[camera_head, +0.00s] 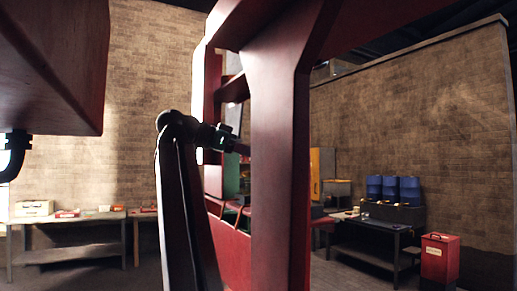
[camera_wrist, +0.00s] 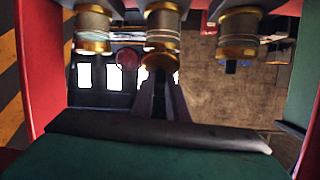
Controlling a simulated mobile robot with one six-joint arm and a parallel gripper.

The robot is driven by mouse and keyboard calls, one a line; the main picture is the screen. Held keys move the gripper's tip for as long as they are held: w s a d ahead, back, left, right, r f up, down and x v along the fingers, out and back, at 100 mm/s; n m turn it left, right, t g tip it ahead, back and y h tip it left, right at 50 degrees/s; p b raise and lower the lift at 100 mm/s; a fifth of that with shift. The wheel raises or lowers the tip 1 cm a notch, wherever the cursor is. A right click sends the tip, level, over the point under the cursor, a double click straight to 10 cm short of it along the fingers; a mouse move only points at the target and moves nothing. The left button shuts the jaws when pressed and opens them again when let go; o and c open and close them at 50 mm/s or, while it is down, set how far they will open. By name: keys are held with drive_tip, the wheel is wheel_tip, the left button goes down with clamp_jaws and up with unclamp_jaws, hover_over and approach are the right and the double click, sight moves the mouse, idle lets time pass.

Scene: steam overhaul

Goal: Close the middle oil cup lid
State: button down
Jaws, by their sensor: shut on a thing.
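Three brass-and-grey oil cups cross the top of the wrist view: left (camera_wrist: 92,28), middle (camera_wrist: 162,24) and right (camera_wrist: 239,34). The middle cup's round brass lid (camera_wrist: 160,62) shows just below its brass rim. Dark tapered fingers of my gripper (camera_wrist: 166,78) converge at this lid and appear shut on it; the exact contact is too dark to see. In the head view my gripper (camera_head: 232,142) reaches behind a red upright, which hides the cups and lids there.
The red upright (camera_head: 280,150) stands close beside my arm. A green surface with a dark bar (camera_wrist: 160,135) fills the bottom of the wrist view. Workbenches (camera_head: 70,222), blue drums (camera_head: 392,188) and a red box (camera_head: 440,258) stand farther back.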

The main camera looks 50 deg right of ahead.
drive_tip(key=shift+s+d+r+t+y+p, duration=0.2)
drive_tip(key=shift+d+t+y+p, duration=0.45)
drive_tip(key=shift+p, duration=1.9)
drive_tip(key=y+p, duration=0.1)
drive_tip(key=p, duration=0.2)
drive_tip(key=y+p, duration=0.1)
drive_tip(key=p, duration=0.2)
drive_tip(key=shift+s+d+f, duration=0.1)
drive_tip(key=shift+s, duration=0.1)
drive_tip(key=p, duration=0.3)
drive_tip(key=shift+d+f+t+y, duration=0.1)
drive_tip(key=shift+d+t+y, duration=0.1)
drive_tip(key=shift+t+y, duration=0.05)
drive_tip(key=shift+f+p, duration=0.2)
drive_tip(key=shift+p, duration=0.65)
drive_tip(key=c, duration=1.7)
unclamp_jaws()
drive_tip(key=shift+d, duration=0.1)
drive_tip(key=shift+c, duration=0.2)
drive_tip(key=shift+f+b, duration=0.1)
drive_tip(key=shift+b, duration=1.2)
drive_tip(key=h+b, duration=0.1)
drive_tip(key=b, duration=0.4)
drive_tip(key=a+g+h+b, duration=0.1)
drive_tip(key=b, duration=0.4)
drive_tip(key=shift+w+a, duration=0.2)
drive_tip(key=shift+w, duration=0.1)
